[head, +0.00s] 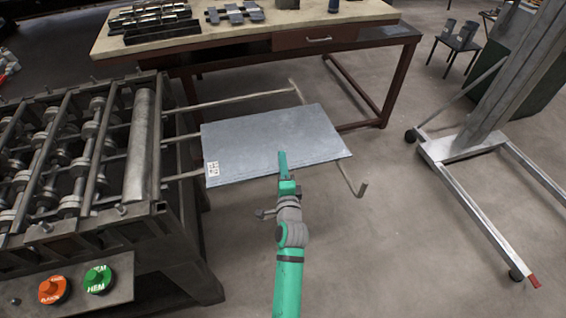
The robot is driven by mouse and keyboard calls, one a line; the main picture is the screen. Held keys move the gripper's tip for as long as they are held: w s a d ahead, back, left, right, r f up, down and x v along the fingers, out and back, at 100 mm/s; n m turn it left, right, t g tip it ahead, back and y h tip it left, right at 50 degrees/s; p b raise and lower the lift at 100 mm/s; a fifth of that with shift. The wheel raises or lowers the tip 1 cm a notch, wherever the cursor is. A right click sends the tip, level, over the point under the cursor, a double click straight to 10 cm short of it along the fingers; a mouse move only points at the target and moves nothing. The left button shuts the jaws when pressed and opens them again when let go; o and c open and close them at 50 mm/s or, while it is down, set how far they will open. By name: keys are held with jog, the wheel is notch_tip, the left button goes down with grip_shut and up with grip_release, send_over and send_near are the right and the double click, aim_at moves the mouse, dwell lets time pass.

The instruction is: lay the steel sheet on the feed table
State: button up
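The steel sheet (262,138) is a flat, blue-grey rectangle with a small white label at its near left corner. It lies over the rods of the feed table (235,99), which stick out to the right from the forming machine. The far rod and the hooked near right end of the frame show beyond the sheet; the middle is hidden under it. I cannot tell whether the sheet rests on the rods or hangs just above them. My gripper (283,163) is at the sheet's near edge, overlapping it. Its fingers are too small and hidden to show whether they grip the sheet.
The roll forming machine (142,150) stands at left, with orange (53,289) and green (97,279) buttons in front. A workbench (250,30) with metal parts is behind. A wheeled metal stand (470,145) is at right. Floor between sheet and stand is clear.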

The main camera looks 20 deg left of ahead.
jog(key=shift+d, duration=0.1)
jog(key=shift+s+a, duration=0.15)
jog(key=shift+a, duration=0.05)
jog(key=s+d+f+n+h, duration=0.25)
jog(key=s+d, duration=0.35)
jog(key=s, duration=0.6)
jog(key=s+d+f+n+h, duration=0.1)
jog(key=s+d+f+n, duration=0.15)
jog(key=s+d, duration=0.65)
jog(key=s+d+f+n+h, duration=0.2)
jog(key=s+d+n, duration=0.1)
jog(key=s, duration=1.2)
jog(key=s+r+n+g+h, duration=0.1)
jog(key=s+r+n, duration=0.2)
jog(key=s, duration=0.6)
jog(key=shift+s+d+r+n, duration=0.25)
jog(key=shift+s+d+n, duration=0.05)
jog(key=shift+n, duration=0.7)
jog(key=shift+o, duration=0.4)
jog(key=shift+s+r+h, duration=0.2)
jog(key=shift+s+h, duration=0.05)
jog(key=shift+s, duration=0.1)
